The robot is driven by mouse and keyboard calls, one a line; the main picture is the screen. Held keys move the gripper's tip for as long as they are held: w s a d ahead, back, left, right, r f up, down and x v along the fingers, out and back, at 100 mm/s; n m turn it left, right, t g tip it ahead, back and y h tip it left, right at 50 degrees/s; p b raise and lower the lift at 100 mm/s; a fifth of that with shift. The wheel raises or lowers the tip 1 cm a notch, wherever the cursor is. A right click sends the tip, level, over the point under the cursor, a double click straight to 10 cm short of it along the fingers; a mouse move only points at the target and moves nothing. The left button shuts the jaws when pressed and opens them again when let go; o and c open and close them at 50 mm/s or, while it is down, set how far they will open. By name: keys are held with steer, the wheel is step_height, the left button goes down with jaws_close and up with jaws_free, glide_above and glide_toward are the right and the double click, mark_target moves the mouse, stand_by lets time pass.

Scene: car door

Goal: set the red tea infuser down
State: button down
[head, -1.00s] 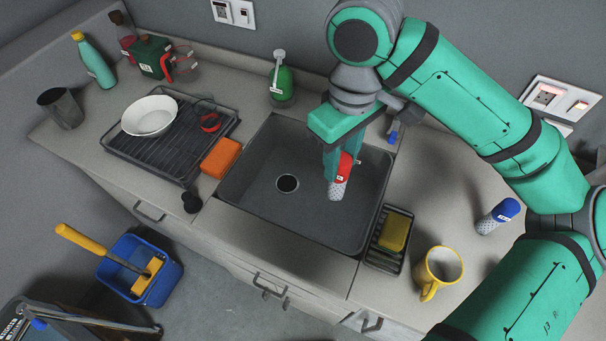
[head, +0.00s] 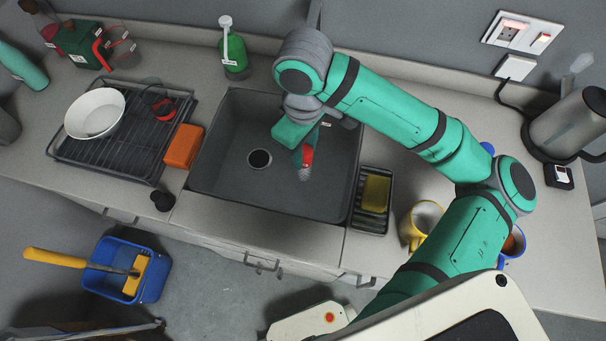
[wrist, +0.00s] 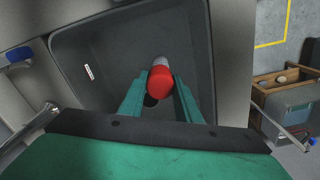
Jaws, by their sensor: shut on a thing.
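The red tea infuser (head: 306,155) has a red top and a pale mesh lower end. My gripper (head: 302,146) is shut on it and holds it over the right part of the grey sink basin (head: 229,173) in the head view. In the wrist view the infuser's red cap (wrist: 161,79) shows between the two green fingers of my gripper (wrist: 160,92), with the basin behind it. I cannot tell how far its lower end is above the basin floor.
A sponge holder with a yellow sponge (head: 376,192) and a yellow mug (head: 421,224) stand right of the sink. An orange sponge (head: 184,146) and a dish rack (head: 60,148) with a white bowl (head: 95,113) are left. A green soap bottle (head: 234,54) stands behind.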

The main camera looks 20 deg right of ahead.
mark_target(303, 178)
step_height(303, 178, down, 9)
steer(key=shift+a+r, duration=0.1)
steer(key=shift+a, duration=0.05)
steer(key=shift+f, duration=2.45)
steer(key=c, duration=1.3)
jaws_free()
steer(key=shift+f, duration=0.1)
step_height(303, 178, up, 12)
steer(key=shift+r, duration=0.15)
